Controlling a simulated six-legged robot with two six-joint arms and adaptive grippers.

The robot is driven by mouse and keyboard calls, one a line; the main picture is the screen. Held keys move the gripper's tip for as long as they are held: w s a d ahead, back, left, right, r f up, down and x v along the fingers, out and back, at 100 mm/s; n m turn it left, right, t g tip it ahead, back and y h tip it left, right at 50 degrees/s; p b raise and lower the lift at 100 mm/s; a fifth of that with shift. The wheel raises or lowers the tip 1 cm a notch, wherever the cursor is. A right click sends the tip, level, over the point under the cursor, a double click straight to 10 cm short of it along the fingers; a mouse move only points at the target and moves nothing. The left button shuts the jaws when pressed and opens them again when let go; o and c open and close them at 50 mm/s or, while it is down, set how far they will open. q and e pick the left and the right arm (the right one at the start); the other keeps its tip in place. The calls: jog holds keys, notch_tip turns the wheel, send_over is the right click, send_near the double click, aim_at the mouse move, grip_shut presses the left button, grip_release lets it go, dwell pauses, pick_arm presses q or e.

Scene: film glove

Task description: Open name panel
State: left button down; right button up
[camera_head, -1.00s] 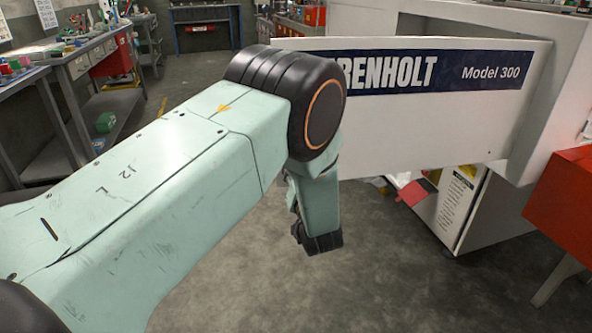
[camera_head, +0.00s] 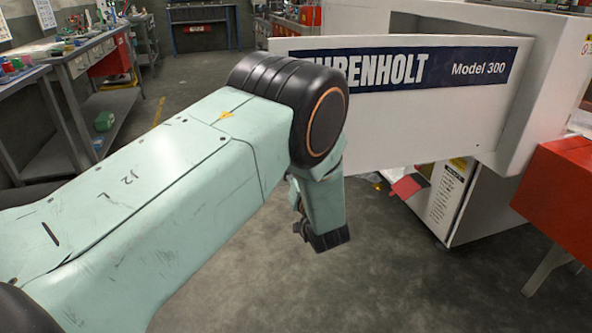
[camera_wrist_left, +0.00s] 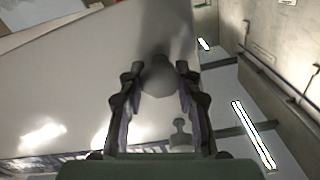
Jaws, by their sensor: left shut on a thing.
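The name panel (camera_head: 420,110) is a long white board with a dark blue strip reading "HRENHOLT" and "Model 300", its first letters hidden by my arm. It stands swung out from the white machine body (camera_head: 508,140), with an opening behind its right end. My left arm crosses in front of its left part, and its wrist hangs below the elbow joint. In the left wrist view my left gripper (camera_wrist_left: 160,72) has its two fingers at the panel's pale surface (camera_wrist_left: 70,85) near one edge. It is shut on the panel; the exact contact is unclear. My right gripper is out of view.
A red box-like unit (camera_head: 555,195) stands at the right beside the machine. A grey workbench (camera_head: 75,70) with parts runs along the left. The grey floor (camera_head: 380,280) in front is clear.

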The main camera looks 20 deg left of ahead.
pick_arm(q)
jog(key=shift+r, duration=0.1)
jog(key=c, duration=0.9)
grip_release()
notch_tip(320, 180, up, 10)
jog(key=shift+f, duration=0.1)
jog(key=shift+d, duration=0.1)
